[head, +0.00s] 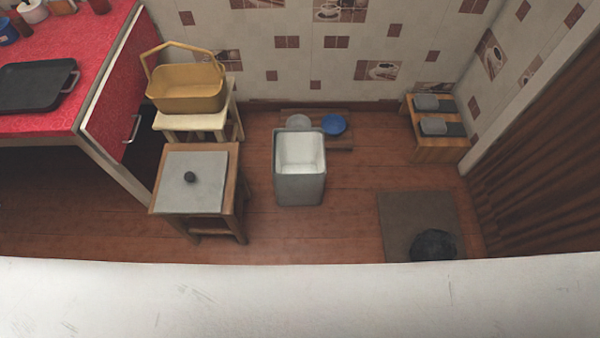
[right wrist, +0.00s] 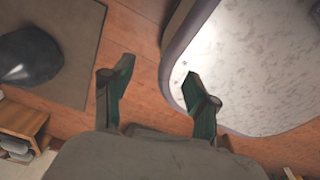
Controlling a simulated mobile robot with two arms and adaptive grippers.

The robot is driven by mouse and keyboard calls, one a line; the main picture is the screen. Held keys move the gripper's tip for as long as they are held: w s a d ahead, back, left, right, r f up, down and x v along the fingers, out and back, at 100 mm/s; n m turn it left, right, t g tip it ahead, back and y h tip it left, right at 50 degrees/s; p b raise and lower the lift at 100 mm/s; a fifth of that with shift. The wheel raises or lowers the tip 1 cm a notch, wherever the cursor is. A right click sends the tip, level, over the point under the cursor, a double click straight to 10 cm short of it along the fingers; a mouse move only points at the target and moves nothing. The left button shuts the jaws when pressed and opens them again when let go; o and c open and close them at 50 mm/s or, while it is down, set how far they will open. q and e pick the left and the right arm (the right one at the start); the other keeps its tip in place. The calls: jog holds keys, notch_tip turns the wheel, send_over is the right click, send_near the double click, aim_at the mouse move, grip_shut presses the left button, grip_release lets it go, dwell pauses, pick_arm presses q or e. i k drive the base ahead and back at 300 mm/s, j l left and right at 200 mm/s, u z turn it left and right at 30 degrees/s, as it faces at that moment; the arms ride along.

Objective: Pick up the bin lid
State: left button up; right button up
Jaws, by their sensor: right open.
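The bin lid (head: 212,168) is a flat grey square with a small dark knob. It lies on a wooden stool in the left half of the head view. The grey bin (head: 299,188) stands on the floor right of the stool, its top open and its pale inside showing. My right gripper (right wrist: 158,72) shows only in the right wrist view, with its two dark green fingers apart and nothing between them. Neither lid nor bin can be made out there. My left gripper is in neither view.
The lid's stool (head: 237,213) stands near a red counter (head: 105,40). A yellow basket (head: 187,95) sits on a pale stool behind. Right of the bin are a dark mat (head: 405,212) with a black bag (head: 433,246) and a low wooden rack (head: 432,150). Floor between is clear.

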aim_at(191, 182)
jog(key=u, duration=1.1)
